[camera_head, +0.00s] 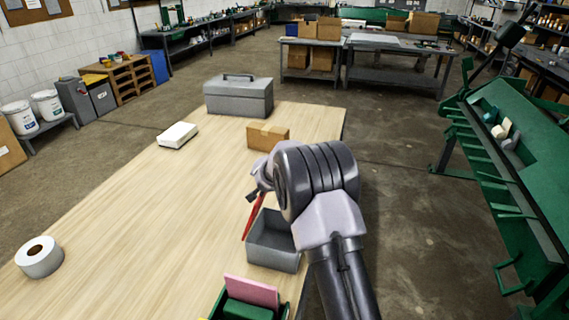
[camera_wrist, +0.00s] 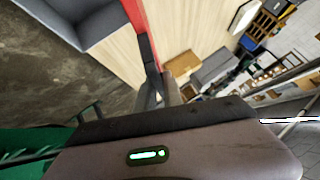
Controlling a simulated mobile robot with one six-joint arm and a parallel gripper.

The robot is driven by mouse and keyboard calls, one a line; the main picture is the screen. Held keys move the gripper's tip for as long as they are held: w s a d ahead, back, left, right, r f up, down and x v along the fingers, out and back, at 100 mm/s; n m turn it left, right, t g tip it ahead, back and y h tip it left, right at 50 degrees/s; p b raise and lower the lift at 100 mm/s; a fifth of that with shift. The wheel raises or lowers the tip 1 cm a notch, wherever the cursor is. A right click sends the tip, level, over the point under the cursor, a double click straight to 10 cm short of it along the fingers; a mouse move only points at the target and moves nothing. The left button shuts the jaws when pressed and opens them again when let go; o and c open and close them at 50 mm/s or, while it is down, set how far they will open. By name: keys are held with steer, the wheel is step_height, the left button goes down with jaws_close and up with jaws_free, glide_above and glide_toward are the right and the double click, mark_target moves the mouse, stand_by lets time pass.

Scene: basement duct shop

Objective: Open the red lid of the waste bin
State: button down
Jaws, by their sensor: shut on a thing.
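The waste bin (camera_head: 272,247) is a grey open-topped box near the right edge of the wooden table. Its red lid (camera_head: 254,218) stands steeply up along the bin's left side, so the bin's inside shows. In the wrist view the lid (camera_wrist: 135,14) is a red strip beside the grey bin (camera_wrist: 88,22). My gripper (camera_head: 256,190) is at the lid's upper end, shut on it. In the wrist view the fingers (camera_wrist: 157,80) are close together by the red strip; the exact contact is hard to see. My arm hides part of the bin's right side.
A cardboard box (camera_head: 267,135), grey toolbox (camera_head: 238,97) and white block (camera_head: 178,135) stand farther back on the table. A white roll (camera_head: 40,258) lies at left. A green container (camera_head: 243,309) with a pink item is close in front. The table's middle left is clear.

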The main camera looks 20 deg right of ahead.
steer(key=w+a+r+p, duration=0.1)
steer(key=w+a+p, duration=0.3)
steer(key=p, duration=0.7)
steer(key=shift+a+p, duration=0.35)
steer(key=shift+a, duration=0.75)
steer(key=c, duration=1.5)
jaws_free()
steer(key=shift+r, duration=0.1)
steer(key=b+v, duration=0.3)
steer(key=v, duration=1.4)
steer(key=shift+s+r, duration=0.1)
